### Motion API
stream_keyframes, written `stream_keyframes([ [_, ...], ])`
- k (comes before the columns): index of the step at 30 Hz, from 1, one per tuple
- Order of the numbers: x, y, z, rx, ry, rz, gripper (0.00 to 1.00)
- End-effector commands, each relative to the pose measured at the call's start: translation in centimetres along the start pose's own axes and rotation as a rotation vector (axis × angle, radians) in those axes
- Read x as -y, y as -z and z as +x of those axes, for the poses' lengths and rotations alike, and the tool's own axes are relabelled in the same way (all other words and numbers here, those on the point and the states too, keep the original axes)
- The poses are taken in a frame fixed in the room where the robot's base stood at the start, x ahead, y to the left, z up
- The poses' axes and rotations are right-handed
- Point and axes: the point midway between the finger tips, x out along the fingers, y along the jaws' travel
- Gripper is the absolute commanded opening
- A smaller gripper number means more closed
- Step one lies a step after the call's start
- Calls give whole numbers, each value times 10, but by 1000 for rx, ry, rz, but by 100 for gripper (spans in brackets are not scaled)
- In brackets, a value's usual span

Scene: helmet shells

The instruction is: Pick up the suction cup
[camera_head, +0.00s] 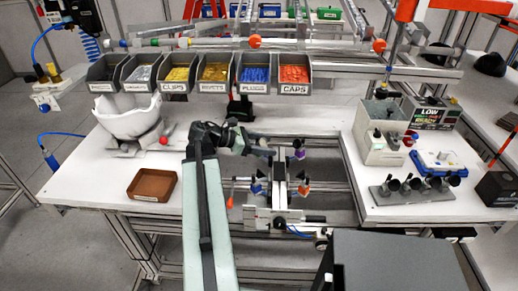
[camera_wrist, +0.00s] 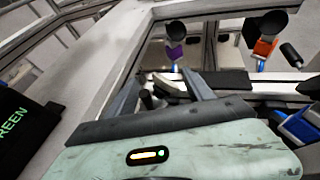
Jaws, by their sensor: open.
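Several suction-cup-like parts show. In the head view, a purple-bodied one (camera_head: 299,155) and an orange-bodied one (camera_head: 303,188) stand on the centre fixture. In the wrist view, the purple-bodied one (camera_wrist: 176,34) and the orange-bodied one (camera_wrist: 266,44) have dark cups and lie beyond my fingers. Several black cups stand on a grey rack (camera_head: 415,190) at the right. My gripper (camera_head: 267,146) is open, just left of the fixture's upper part. In the wrist view, my gripper (camera_wrist: 162,76) has a small black and pale part between or behind its fingers; I cannot tell what it is.
A white helmet shell (camera_head: 128,120) sits at the left, with a brown tray (camera_head: 152,185) in front. A row of labelled bins (camera_head: 198,75) hangs at the back. A grey box (camera_head: 380,135) and a blue-edged device (camera_head: 438,163) stand at the right.

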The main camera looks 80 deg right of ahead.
Motion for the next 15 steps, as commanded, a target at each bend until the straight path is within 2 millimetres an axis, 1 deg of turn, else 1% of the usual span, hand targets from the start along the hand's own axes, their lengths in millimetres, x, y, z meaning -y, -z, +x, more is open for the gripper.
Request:
stream_keyframes([
  [1, 0, 0, 0, 0, 0, 0, 58],
  [7, 0, 0, -1, 0, 0, 0, 2],
  [8, 0, 0, -1, 0, -1, 0, 0],
  [15, 0, -1, -2, 0, -2, 0, 0],
])
